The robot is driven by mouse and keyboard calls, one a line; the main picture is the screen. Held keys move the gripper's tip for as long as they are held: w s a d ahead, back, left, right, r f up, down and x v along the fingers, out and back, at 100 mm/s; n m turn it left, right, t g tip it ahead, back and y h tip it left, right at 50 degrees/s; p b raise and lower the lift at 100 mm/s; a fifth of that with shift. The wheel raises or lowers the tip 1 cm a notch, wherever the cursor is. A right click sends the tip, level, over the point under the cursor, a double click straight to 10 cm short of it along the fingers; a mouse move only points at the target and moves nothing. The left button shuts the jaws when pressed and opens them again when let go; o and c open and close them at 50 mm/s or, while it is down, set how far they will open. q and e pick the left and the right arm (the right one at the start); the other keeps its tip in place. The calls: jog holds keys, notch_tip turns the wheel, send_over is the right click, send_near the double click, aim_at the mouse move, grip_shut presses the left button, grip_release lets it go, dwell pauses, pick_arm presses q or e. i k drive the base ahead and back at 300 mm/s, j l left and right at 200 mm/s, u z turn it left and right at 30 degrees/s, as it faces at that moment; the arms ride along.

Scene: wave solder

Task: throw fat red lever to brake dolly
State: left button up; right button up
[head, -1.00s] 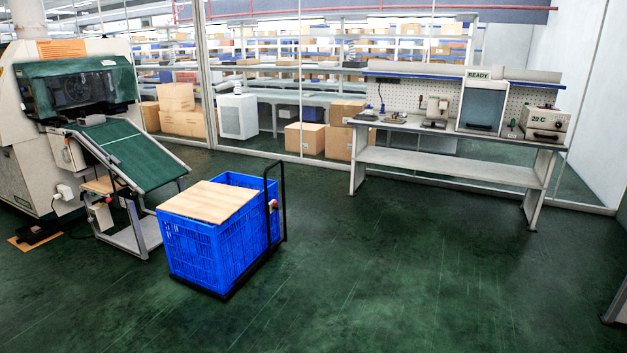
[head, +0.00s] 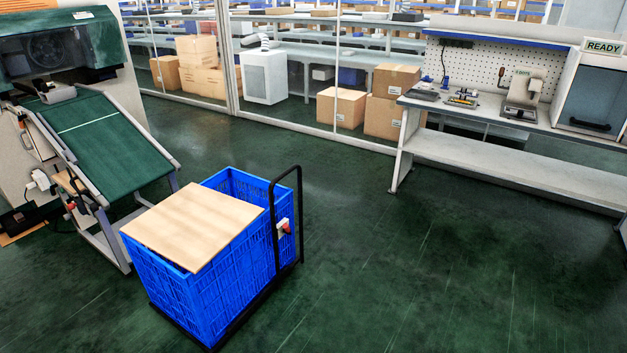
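The dolly (head: 240,316) is a low black frame on the green floor, with a black upright push handle (head: 300,215) at its right end. It carries blue crates (head: 222,300), with a light wooden board (head: 195,222) lying on top of part of them. A small red lever (head: 286,228) on a pale mount sits on the handle side, beside the blue crate. It is too small to tell its exact position. Neither of my grippers shows in the head view.
A machine with a sloping green conveyor (head: 105,145) stands left of the dolly, close to it. A grey workbench (head: 500,165) stands at the back right. Cardboard boxes (head: 340,108) sit behind a glass partition. The floor right of the dolly is clear.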

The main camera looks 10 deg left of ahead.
aim_at(287, 229)
jog(key=i+u, duration=0.1)
jog(key=i, duration=0.45)
jog(key=i+l+u, duration=0.1)
jog(key=i, duration=0.4)
jog(key=i+l+u, duration=0.1)
jog(key=i, duration=0.45)
jog(key=i+l+u, duration=0.1)
jog(key=i, duration=0.4)
jog(key=i+l+u, duration=0.1)
